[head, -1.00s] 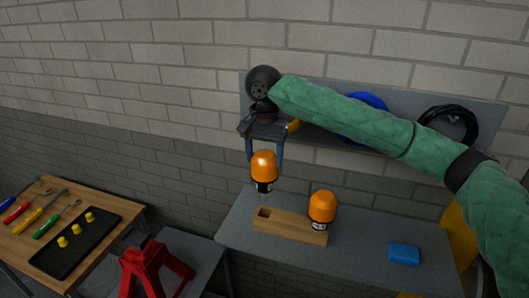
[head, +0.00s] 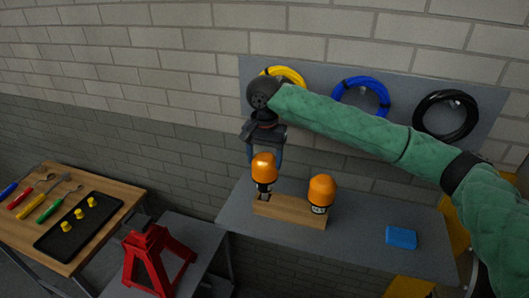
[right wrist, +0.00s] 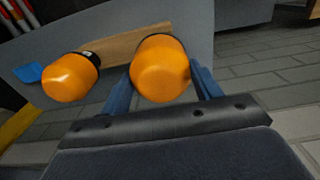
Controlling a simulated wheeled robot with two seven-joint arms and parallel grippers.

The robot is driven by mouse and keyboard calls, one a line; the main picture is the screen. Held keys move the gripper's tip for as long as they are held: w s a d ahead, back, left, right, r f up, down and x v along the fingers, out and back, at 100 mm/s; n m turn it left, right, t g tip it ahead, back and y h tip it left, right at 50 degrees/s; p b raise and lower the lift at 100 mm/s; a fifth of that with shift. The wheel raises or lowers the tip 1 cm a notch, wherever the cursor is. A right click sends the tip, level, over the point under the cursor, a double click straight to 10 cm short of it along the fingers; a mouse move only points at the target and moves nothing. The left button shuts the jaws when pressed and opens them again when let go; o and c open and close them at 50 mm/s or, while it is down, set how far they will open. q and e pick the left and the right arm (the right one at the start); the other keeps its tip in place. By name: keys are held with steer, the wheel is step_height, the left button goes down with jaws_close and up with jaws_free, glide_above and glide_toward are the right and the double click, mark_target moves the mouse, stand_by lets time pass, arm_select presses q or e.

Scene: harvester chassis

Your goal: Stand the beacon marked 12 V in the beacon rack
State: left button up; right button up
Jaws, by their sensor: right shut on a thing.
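My right gripper (head: 264,160) points down and is shut on an orange-domed beacon (head: 264,170) with a dark lower body. This beacon is upright at the left end of the wooden beacon rack (head: 290,212), its lower end at the left hole. I cannot tell how deep it sits, and its marking is too small to read. A second orange beacon (head: 321,190) stands at the rack's right end; its pale label is unreadable. In the right wrist view the held beacon (right wrist: 160,68) is between the blue fingers, with the other beacon (right wrist: 70,78) to its left. My left gripper is out of view.
The rack is on a grey bench (head: 370,235) with a blue block (head: 401,237) at right. Yellow, blue and black coils (head: 445,115) hang on a wall panel behind. A red stand (head: 155,258) and a wooden tool table (head: 110,190) are at left.

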steer(key=shift+f, duration=1.65)
steer(key=o, duration=1.1)
steer(key=shift+o, duration=1.4)
steer(key=shift+r+b, duration=0.3)
steer(key=shift+b, duration=0.05)
step_height(320, 180, up, 2)
steer(key=shift+r+b, duration=0.15)
steer(key=shift+b, duration=0.45)
step_height(320, 180, up, 4)
steer(key=shift+f+b, duration=0.25)
steer(key=shift+b, duration=0.4)
steer(key=shift+r, duration=0.7)
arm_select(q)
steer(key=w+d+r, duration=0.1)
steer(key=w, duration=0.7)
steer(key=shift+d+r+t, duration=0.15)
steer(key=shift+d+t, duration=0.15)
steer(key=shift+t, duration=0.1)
